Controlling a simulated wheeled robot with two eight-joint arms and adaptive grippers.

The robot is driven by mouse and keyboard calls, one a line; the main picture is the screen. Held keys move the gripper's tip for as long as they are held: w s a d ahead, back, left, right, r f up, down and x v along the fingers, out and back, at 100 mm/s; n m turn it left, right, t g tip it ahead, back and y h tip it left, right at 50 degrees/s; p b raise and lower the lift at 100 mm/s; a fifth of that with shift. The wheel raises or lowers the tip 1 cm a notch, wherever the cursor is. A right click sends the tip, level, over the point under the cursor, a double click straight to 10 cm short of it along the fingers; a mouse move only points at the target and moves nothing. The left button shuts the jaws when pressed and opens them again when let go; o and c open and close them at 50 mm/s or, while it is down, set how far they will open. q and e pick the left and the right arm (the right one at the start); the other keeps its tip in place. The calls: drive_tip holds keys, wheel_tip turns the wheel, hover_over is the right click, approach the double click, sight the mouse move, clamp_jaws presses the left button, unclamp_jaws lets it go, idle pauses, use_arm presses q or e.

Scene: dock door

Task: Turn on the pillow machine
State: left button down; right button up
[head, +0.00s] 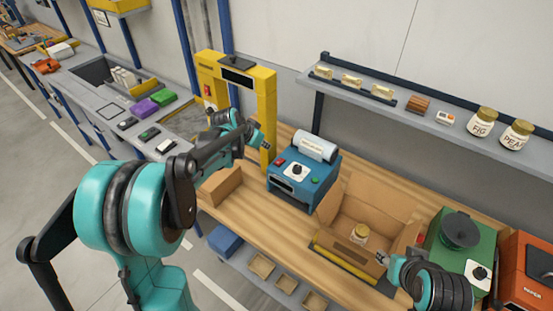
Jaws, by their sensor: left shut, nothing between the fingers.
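The pillow machine looks to be the blue unit (293,190) on the wooden bench, with a white film roll (315,147) on top. Its top carries a red button (281,161), a white dial with a black knob (297,170) and a green button (315,181). A dark slot shows in its front. My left gripper (266,146) is shut and empty, just left of and above the machine, in front of the yellow frame, and apart from the buttons. My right gripper (381,257) is at the right edge of the open carton; its fingers are too small to read.
A green machine (448,255) and an orange paper unit (530,275) stand farther right. The yellow frame (266,105) rises behind left. A shelf (400,104) with jars hangs above.

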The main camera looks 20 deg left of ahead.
use_arm(q)
hover_over(277, 163)
drive_tip(key=f, duration=0.5)
drive_tip(key=f+b, duration=0.1)
drive_tip(key=f, duration=0.1)
drive_tip(key=shift+s+a+f, duration=0.2)
drive_tip(key=shift+s+f, duration=0.15)
drive_tip(key=shift+f, duration=0.05)
wheel_tip(277, 163, down, 3)
drive_tip(key=shift+s+r, duration=0.1)
drive_tip(key=shift+r, duration=0.1)
drive_tip(key=shift+s+a+f, duration=0.1)
drive_tip(key=shift+s+f, duration=0.05)
drive_tip(key=shift+f, duration=0.55)
drive_tip(key=shift+s+f+b, duration=0.2)
drive_tip(key=shift+f+b, duration=0.55)
drive_tip(key=shift+b, duration=0.4)
drive_tip(key=shift+r, duration=0.25)
drive_tip(key=shift+p, duration=0.3)
